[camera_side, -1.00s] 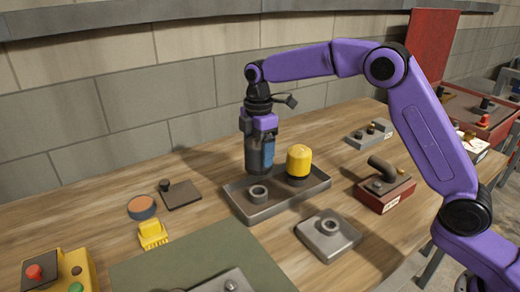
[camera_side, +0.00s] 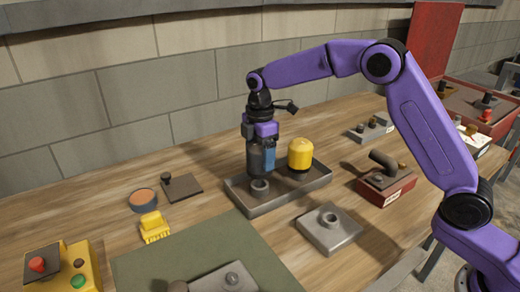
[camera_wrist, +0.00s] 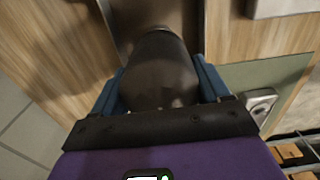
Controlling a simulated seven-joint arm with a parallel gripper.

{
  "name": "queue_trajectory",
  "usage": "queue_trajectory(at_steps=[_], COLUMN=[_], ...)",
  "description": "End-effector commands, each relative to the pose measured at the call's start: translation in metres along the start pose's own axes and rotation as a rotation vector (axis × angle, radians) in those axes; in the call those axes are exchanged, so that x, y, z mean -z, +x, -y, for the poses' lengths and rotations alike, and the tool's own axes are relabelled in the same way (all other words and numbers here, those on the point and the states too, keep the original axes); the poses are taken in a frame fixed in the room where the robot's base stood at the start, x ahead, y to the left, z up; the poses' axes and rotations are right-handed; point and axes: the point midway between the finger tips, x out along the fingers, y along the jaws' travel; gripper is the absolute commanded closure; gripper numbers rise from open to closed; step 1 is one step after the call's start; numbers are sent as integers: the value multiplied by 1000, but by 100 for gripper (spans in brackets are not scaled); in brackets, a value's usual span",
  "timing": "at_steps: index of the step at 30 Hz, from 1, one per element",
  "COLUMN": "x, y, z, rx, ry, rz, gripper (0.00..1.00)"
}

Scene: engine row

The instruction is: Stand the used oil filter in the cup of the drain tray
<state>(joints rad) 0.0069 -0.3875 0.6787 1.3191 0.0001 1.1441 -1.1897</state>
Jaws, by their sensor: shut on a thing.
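The used oil filter (camera_side: 256,164) is a dark grey cylinder, held upright in my gripper (camera_side: 260,148). My gripper is shut on it; in the wrist view the blue fingers (camera_wrist: 160,85) press on both sides of the dark filter (camera_wrist: 160,62). The drain tray (camera_side: 285,200) is a shallow grey metal tray. Its cup (camera_side: 260,190) is a short grey ring in the tray's left part. The filter's lower end is right at the cup's upper rim in the side view; I cannot tell whether they touch. The cup is hidden in the wrist view.
A yellow filter (camera_side: 300,155) stands in the tray, just right of my gripper. A grey block with a ring (camera_side: 328,230) lies in front of the tray, a red box (camera_side: 385,188) to the right. A yellow brush (camera_side: 153,227) and round tin (camera_side: 143,200) lie left.

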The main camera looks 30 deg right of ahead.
Motion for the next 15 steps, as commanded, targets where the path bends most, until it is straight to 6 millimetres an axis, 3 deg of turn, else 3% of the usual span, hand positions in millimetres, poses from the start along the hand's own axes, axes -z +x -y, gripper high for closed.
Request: queue_trajectory(at_steps=[15], x=[0], y=[22], z=[0], rx=[-1], ry=[0], rz=[0], gripper=[58])
